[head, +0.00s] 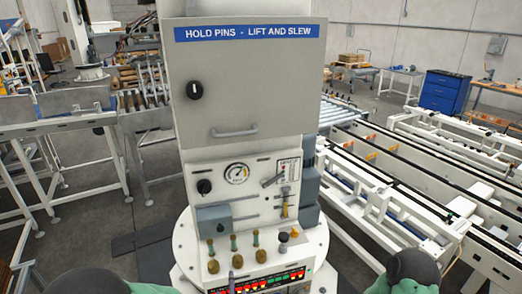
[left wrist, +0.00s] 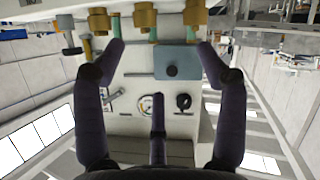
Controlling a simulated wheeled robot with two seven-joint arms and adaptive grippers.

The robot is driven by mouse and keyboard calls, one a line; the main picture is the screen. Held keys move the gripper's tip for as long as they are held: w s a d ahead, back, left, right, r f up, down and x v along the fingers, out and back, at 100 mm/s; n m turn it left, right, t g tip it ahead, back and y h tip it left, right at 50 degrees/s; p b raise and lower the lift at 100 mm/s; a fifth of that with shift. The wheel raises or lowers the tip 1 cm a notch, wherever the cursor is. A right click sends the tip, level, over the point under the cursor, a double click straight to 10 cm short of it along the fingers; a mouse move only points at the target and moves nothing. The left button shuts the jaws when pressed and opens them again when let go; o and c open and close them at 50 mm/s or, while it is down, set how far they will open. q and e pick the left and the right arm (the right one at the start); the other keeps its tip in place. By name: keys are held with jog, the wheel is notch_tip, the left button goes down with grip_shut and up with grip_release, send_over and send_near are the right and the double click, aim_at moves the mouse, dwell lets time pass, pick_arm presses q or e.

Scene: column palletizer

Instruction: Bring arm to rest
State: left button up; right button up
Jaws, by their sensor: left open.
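The palletizer's control column (head: 240,150) stands straight ahead in the head view, with a "HOLD PINS - LIFT AND SLEW" label on its upper cabinet. My left gripper (left wrist: 160,52) shows in the left wrist view with its dark fingers spread and nothing between them. It faces the column's front panel, which appears upside down there. A blue-grey box (left wrist: 178,65) lies beyond the fingertips, with brass knobs (left wrist: 145,15) at the top edge. I cannot tell whether a finger touches anything.
The panel carries a round gauge (head: 237,173), a black knob (head: 204,186), a lever (head: 272,180) and several green-and-brass pins (head: 234,242) above a lit red display (head: 258,281). A conveyor (head: 410,180) runs on the right. Metal frames (head: 60,125) stand on the left.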

pick_arm(q)
jog(key=s+a+f+m+g+h+b, duration=0.1)
jog(key=s+f+m+g+h, duration=0.2)
jog(key=f, duration=0.8)
jog(key=s+a+f+g+b, duration=0.1)
jog(key=s+f+g, duration=0.25)
jog(key=f, duration=0.65)
jog(key=s+f+m+g+h, duration=0.1)
jog(key=s+f+g+h, duration=0.2)
jog(key=s+f+g, duration=0.3)
jog(key=s+f, duration=0.4)
jog(key=s, duration=0.2)
jog(key=shift+s+f+b, duration=0.35)
jog(key=shift+s, duration=0.05)
jog(key=shift+a, duration=0.15)
jog(key=shift+d+r, duration=0.1)
jog(key=shift+d, duration=0.3)
jog(key=shift+a, duration=0.1)
